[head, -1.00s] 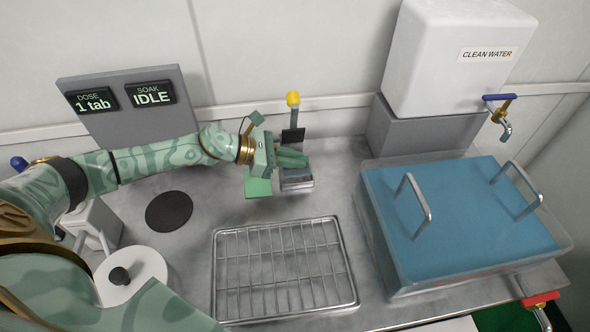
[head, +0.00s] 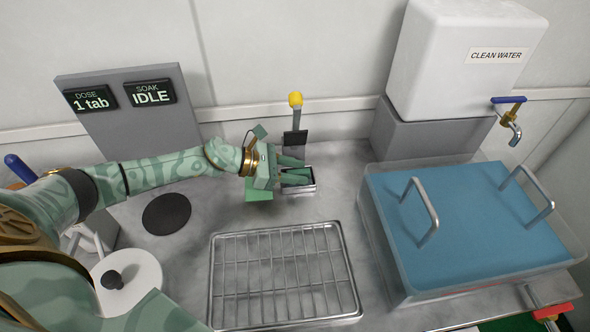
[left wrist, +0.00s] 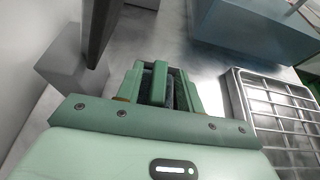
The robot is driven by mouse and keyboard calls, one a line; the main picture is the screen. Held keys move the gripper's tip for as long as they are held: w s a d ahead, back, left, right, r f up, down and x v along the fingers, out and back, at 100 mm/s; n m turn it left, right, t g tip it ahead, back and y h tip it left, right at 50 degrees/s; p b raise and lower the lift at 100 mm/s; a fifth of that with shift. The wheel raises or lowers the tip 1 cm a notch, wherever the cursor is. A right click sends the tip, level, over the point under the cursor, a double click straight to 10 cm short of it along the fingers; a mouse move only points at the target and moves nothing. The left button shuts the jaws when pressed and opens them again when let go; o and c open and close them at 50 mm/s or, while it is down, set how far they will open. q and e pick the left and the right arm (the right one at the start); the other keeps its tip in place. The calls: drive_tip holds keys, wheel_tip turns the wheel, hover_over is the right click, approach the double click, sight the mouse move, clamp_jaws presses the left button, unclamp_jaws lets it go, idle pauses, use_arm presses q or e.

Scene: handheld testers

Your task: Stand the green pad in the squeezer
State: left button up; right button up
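The squeezer (head: 299,190) is a small metal tray at the back of the counter, below a black plate and a yellow-tipped lever. My left gripper (head: 293,171) is over it, with its green fingers spread apart at the tray. A green bar that looks like the green pad (left wrist: 159,82) stands on edge between the fingers in the left wrist view, with dark gaps beside it. The fingers partly hide the pad and tray, so I cannot tell how deep it sits. My right gripper is not in view.
A wire rack (head: 284,318) is in front. A blue-filled clear bin (head: 470,285) stands right, beside the clean water tank (head: 450,60). A black disc (head: 167,213) lies left.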

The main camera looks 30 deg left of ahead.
use_arm(q)
drive_tip(key=shift+r, duration=0.15)
drive_tip(key=shift+s+a+r, duration=0.1)
drive_tip(key=shift+a+r, duration=0.05)
drive_tip(key=shift+a, duration=0.1)
drive_tip(key=p+v, duration=0.1)
drive_tip(key=v, duration=0.6)
drive_tip(key=shift+s+d, duration=0.1)
